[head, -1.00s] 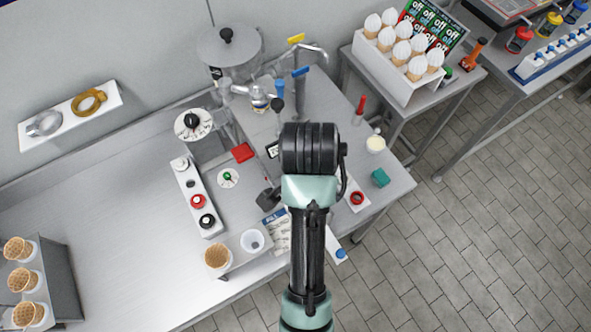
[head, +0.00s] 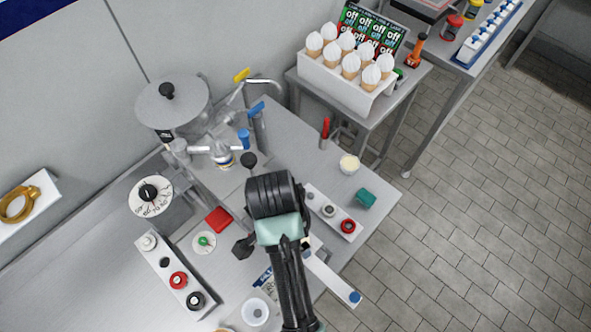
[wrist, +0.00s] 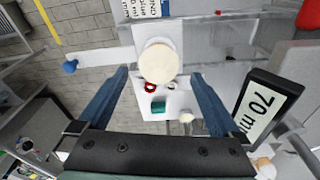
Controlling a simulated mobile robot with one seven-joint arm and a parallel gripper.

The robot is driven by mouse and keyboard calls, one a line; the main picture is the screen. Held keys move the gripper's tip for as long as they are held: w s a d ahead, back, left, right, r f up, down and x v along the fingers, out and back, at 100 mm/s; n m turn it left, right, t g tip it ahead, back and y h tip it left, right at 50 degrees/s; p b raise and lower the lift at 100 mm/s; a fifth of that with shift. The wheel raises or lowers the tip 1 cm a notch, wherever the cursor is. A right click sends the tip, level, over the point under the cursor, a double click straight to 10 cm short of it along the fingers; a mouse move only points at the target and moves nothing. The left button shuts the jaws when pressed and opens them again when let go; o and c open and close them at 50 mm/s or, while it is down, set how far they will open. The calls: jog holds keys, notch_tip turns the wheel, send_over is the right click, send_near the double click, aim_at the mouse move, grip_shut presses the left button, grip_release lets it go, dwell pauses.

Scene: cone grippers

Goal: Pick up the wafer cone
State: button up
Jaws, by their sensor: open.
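A thin tan rim (head: 226,329), possibly a wafer cone, shows at the bottom edge of the head view; the rest of it is cut off. It is left of a white cup (head: 254,312). My gripper (wrist: 160,72) is open in the wrist view, with its two blue fingers apart. A round cream-coloured thing (wrist: 160,62) appears between the fingertips; I cannot tell what it is or how far off it lies. In the head view my dark wrist hangs over the counter's right part and hides the fingertips.
White-topped cones (head: 350,66) stand in a white rack on the side table. A lidded pot (head: 172,103) and taps stand at the back. A teal block (head: 365,198) and a cream pot (head: 349,164) sit near the counter's right edge. A black "70" display (wrist: 268,110) is close to the right finger.

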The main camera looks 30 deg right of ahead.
jog(key=shift+s+f, duration=0.15)
jog(key=shift+f, duration=0.25)
jog(key=shift+d+f+p, duration=0.2)
jog(key=shift+f+p, duration=0.3)
jog(key=shift+f, duration=0.7)
jog(key=shift+d+f+p, duration=0.15)
jog(key=shift+f+p, duration=0.35)
jog(key=shift+f, duration=0.7)
jog(key=shift+c, duration=0.3)
jog(key=c, duration=0.7)
